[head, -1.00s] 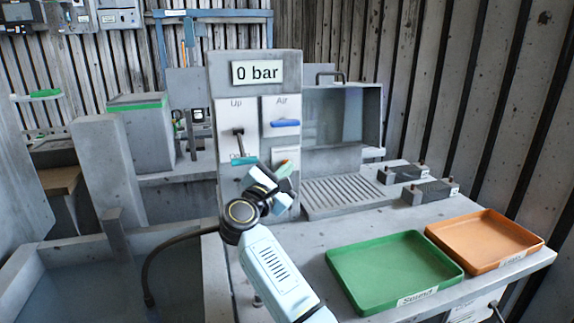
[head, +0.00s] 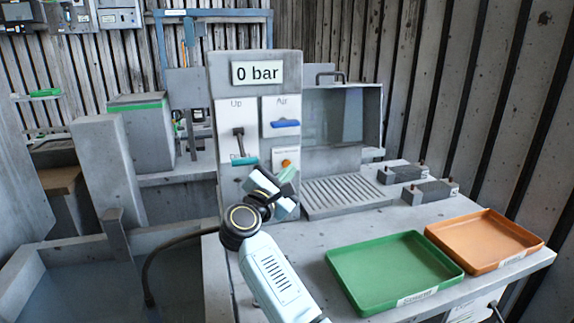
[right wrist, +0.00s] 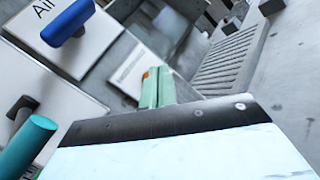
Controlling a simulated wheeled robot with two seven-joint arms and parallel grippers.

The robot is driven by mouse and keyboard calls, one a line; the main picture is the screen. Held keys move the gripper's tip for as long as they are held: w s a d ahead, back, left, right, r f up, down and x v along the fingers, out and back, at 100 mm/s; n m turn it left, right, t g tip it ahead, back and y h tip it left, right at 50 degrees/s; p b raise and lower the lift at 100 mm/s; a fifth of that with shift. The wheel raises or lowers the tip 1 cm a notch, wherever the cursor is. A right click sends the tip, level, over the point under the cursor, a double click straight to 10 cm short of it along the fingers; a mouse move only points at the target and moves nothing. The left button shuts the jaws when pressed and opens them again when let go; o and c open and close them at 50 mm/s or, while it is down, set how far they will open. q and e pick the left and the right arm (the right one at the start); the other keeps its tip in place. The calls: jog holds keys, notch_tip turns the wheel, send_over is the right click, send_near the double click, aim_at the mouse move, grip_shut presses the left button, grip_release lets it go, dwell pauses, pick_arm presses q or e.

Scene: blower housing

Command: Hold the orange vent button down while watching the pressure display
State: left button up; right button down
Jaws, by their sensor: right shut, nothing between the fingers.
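The orange vent button (head: 286,162) sits on a white plate low on the grey control panel, under the blue Air handle (head: 285,123). In the right wrist view the button (right wrist: 146,75) is a small orange patch, mostly hidden behind my green fingers. The pressure display (head: 257,73) at the panel's top reads 0 bar. My right gripper (head: 288,174) is shut and empty, just below and in front of the button; its fingers also show in the right wrist view (right wrist: 158,87). A small gap seems to separate them in the head view. My left gripper is not in view.
A teal-handled lever (head: 244,160) stands left of the button, close to my right wrist. A green tray (head: 340,293) and an orange tray (head: 478,268) lie on the bench at right. A slotted grate (head: 350,194) is right of the panel.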

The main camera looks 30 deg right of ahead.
jog(key=shift+s+a+p, duration=0.15)
jog(key=shift+s+a, duration=0.05)
jog(key=shift+s, duration=0.6)
jog(key=shift+s+a+p, duration=0.2)
jog(key=shift+s, duration=0.65)
jog(key=shift+s+a+p, duration=0.15)
jog(key=shift+s+a, duration=0.05)
jog(key=shift+s, duration=0.6)
jog(key=shift+r, duration=0.1)
